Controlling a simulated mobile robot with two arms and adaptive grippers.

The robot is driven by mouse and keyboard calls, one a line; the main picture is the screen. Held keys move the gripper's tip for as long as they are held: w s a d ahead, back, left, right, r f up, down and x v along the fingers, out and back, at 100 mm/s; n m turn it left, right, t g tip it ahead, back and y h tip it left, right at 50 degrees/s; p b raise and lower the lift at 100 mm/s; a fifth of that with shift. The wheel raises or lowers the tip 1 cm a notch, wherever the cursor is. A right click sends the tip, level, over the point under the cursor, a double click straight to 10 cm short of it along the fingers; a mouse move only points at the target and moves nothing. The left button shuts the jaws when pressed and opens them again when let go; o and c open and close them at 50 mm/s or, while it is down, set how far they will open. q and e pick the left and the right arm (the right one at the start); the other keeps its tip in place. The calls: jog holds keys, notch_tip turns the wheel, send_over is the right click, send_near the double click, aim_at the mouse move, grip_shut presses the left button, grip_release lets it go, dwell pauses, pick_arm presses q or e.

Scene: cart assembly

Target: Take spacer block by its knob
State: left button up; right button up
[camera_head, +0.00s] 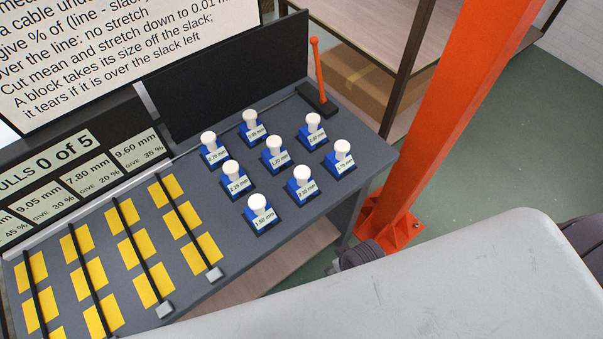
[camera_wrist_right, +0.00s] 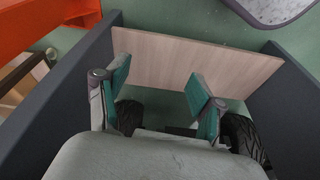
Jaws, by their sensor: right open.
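Several spacer blocks stand on the grey bench (camera_head: 225,255), each a blue base with a white knob on top and a size label. They include a 1.50 mm block (camera_head: 262,226) at the front, one labelled about 1.75 mm (camera_head: 341,168) at the right, one (camera_head: 252,136) at the back and one (camera_head: 275,164) in the middle. All are upright and apart from each other. My right gripper (camera_wrist_right: 160,98) is open and empty in the right wrist view, its green-padded fingers apart above a wooden shelf board. No spacer block shows there. My left gripper is not in view.
Yellow pads (camera_head: 133,247) with black cables lie on the bench's left part. A dark stand with an orange lever (camera_head: 317,75) is at the back right. An orange post (camera_head: 425,110) rises beyond the bench's right end. Sign boards (camera_head: 120,50) stand behind the bench.

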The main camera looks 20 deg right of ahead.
jog(key=w+a+r+n+t+y+p, duration=0.1)
jog(key=a+r, duration=0.1)
jog(key=r, duration=0.9)
jog(key=w+a+r+p, duration=0.1)
jog(key=w+r, duration=0.1)
jog(key=r, duration=0.9)
jog(key=w+a+r+n+g+y, duration=0.1)
jog(key=w+a+r+n+y, duration=0.2)
jog(key=w+a+r+n, duration=0.5)
notch_tip(320, 180, up, 9)
jog(key=n+g+h, duration=0.2)
jog(key=g+h, duration=0.1)
jog(key=h, duration=0.2)
send_over(302, 171)
notch_tip(302, 171, down, 8)
jog(key=shift+r+p, duration=0.2)
jog(key=shift+p, duration=0.6)
jog(key=shift+s+f+p, duration=0.1)
jog(key=shift+f+p, duration=0.55)
jog(key=shift+f, duration=2.05)
grip_shut()
